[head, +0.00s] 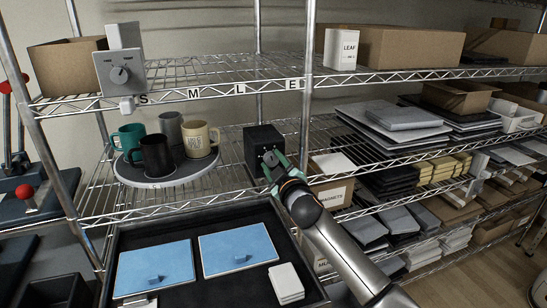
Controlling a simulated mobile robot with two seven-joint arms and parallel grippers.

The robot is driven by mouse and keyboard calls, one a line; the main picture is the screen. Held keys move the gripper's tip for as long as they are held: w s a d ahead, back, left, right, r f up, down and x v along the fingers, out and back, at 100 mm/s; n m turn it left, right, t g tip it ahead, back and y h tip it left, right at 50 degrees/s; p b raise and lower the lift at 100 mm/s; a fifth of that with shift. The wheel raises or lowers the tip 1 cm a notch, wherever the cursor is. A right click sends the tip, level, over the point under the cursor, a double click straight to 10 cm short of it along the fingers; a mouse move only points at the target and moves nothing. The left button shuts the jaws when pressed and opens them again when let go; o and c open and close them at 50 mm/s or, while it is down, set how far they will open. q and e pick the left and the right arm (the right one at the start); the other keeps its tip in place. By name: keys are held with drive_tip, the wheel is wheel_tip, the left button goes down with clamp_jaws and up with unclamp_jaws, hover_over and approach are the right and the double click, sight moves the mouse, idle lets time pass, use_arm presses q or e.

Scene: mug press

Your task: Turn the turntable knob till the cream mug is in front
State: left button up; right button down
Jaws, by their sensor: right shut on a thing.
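A round grey turntable (168,181) stands on the middle wire shelf and carries several mugs. The cream mug (199,143), with dark lettering, is on its right side. A black mug (155,158) is at the front, a teal mug (127,136) at the back left and a grey mug (170,128) at the back. A black box (258,141) with the knob (270,157) on its face stands right of the turntable. My right gripper (271,166) is shut on the knob and partly hides it. My left gripper is not in view.
A grey dial unit (120,72) hangs at the upper shelf's left end. Below the turntable, a black tray (215,280) holds two blue pads and white cards. Boxes and stacked goods fill the right shelves. A red-knobbed device (25,191) is at far left.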

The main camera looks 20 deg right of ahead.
drive_tip(key=shift+n+p, duration=0.35)
drive_tip(key=shift+n, duration=0.45)
drive_tip(key=shift+c, duration=1.9)
unclamp_jaws()
drive_tip(key=s, duration=1.2)
drive_tip(key=shift+s+d, duration=0.25)
drive_tip(key=shift+s+f, duration=0.1)
